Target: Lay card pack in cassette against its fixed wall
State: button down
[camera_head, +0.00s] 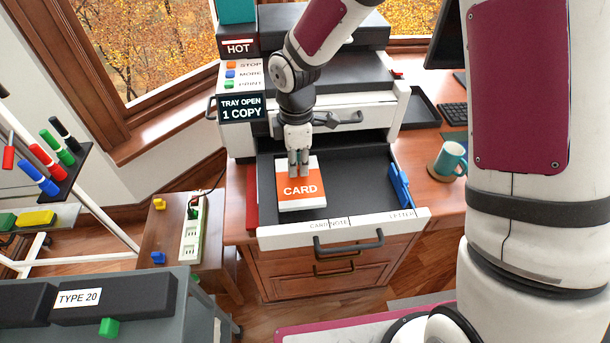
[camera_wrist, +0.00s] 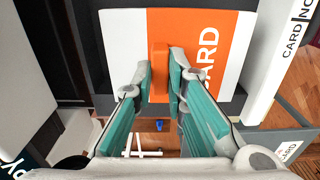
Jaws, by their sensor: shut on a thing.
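The card pack (camera_head: 300,203), white and orange and marked CARD, is in the left part of the open dark printer cassette (camera_head: 352,180). It lies close to the cassette's left wall; whether it touches that wall or rests fully on the floor I cannot tell. My gripper (camera_head: 299,166) comes down from above and is shut on the pack's raised orange tab. In the wrist view the fingertips (camera_wrist: 160,76) clasp that tab from both sides, with the pack's face (camera_wrist: 226,45) beyond. The blue guide (camera_head: 400,186) stands at the cassette's right side.
The cassette's white front (camera_head: 345,229) has a dark handle and the labels CARD, NOTE and LETTER. The printer body (camera_head: 340,75) rises behind. A teal mug (camera_head: 452,158) stands on the desk at right. A power strip (camera_head: 192,230) lies on the low stool at left.

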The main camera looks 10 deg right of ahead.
aim_at(298, 174)
jog(key=shift+f, duration=2.45)
jog(key=c, duration=1.6)
grip_release()
jog(key=shift+f, duration=0.1)
